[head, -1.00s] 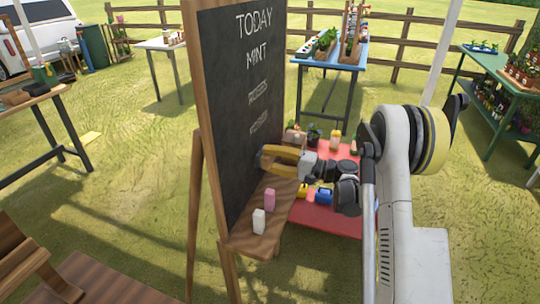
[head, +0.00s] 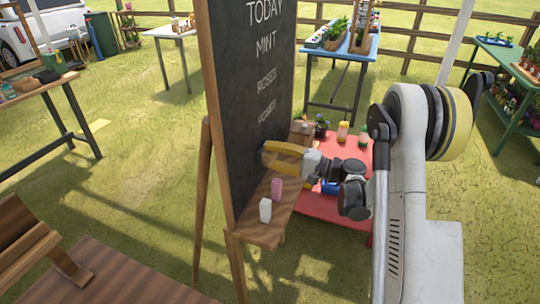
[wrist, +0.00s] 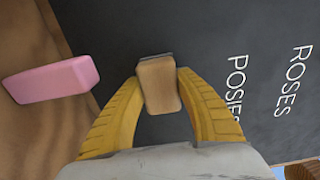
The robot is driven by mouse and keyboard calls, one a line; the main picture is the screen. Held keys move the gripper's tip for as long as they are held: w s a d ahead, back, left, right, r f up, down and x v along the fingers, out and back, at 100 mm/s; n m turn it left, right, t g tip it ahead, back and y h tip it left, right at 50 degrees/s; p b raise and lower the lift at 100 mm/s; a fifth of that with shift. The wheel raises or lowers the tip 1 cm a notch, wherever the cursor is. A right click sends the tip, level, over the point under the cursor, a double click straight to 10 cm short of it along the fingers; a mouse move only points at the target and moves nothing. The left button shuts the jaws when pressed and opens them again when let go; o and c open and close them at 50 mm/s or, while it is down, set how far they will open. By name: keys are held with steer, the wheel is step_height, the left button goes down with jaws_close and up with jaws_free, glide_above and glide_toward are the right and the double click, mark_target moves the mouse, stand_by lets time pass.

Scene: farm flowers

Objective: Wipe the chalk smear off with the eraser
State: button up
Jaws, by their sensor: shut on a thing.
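The black chalkboard (head: 250,70) stands upright in a wooden frame, with white chalk words on it. My gripper (head: 268,149) has its yellow fingers close to the lower board, above the ledge. In the wrist view my gripper (wrist: 158,88) is shut on the eraser (wrist: 158,84), a wood-coloured block with a thin dark edge. The board (wrist: 230,35) lies behind it; I cannot tell whether the eraser touches it. The words ROSES and POSIES are beside it. I cannot make out a chalk smear; the fingers and eraser hide part of the board.
A pink block (head: 277,189) and a white block (head: 265,210) stand on the board's wooden ledge (head: 262,233). The pink block also shows in the wrist view (wrist: 50,80). A red table (head: 320,207) with small pots and bottles is behind my arm.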

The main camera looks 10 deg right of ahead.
mark_target(273, 136)
steer(key=shift+w+d, duration=0.7)
steer(key=shift+w, duration=0.3)
steer(key=shift+w+d, duration=0.65)
steer(key=shift+w, duration=0.4)
steer(key=shift+w+d, duration=0.7)
steer(key=shift+w, duration=0.3)
steer(key=shift+w+d+f, duration=0.1)
steer(key=shift+w+d, duration=0.95)
steer(key=shift+w, duration=0.3)
steer(key=shift+w+d, duration=1.05)
steer(key=shift+w, duration=0.3)
steer(key=shift+a, duration=0.1)
steer(key=shift+s+a, duration=1.4)
steer(key=shift+s, duration=0.25)
steer(key=shift+s+a, duration=0.9)
steer(key=shift+s, duration=0.5)
steer(key=shift+s+a, duration=0.9)
steer(key=shift+s, duration=0.45)
steer(key=shift+s+a, duration=0.9)
steer(key=shift+s, duration=0.5)
steer(key=shift+v, duration=3.05)
